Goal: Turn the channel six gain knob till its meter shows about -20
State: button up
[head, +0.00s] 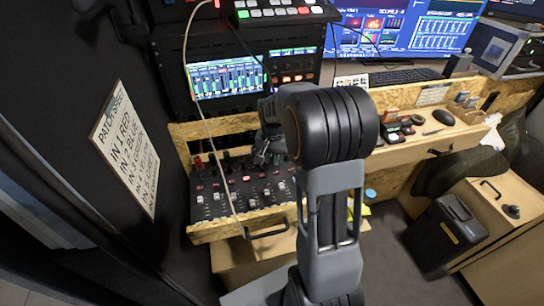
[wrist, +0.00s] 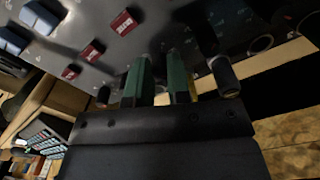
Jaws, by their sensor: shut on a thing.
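The mixer panel (head: 222,200) lies tilted in a wooden desk frame, with rows of knobs and red and grey buttons. My gripper (head: 267,152) reaches down onto its upper right part. In the wrist view, my gripper's green-padded fingers (wrist: 159,75) point at the panel and are shut on a knob. That knob is mostly hidden between the fingers, and its channel label cannot be read. A dark knob (wrist: 226,76) stands to the right of the fingers, and another (wrist: 103,97) to the left. The meter screen (head: 228,78) shows green bars; its figures are too small to read.
A beige cable (head: 206,130) hangs in front of the meter screen and over the panel. A patch sheet board (head: 124,148) is on the left wall. Small items lie on the wooden desk (head: 440,138) to the right. A dark bin (head: 445,235) stands at lower right.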

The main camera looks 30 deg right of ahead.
aim_at(272, 158)
jog(key=shift+r+n+p, duration=0.15)
jog(key=shift+n+p, duration=0.35)
jog(key=shift+n, duration=0.5)
grip_shut()
jog(key=n, duration=0.3)
jog(key=shift+p, duration=0.3)
jog(key=o, duration=0.8)
grip_release()
notch_tip(272, 158, up, 14)
jog(key=shift+f+p, duration=0.2)
jog(key=shift+p, duration=0.6)
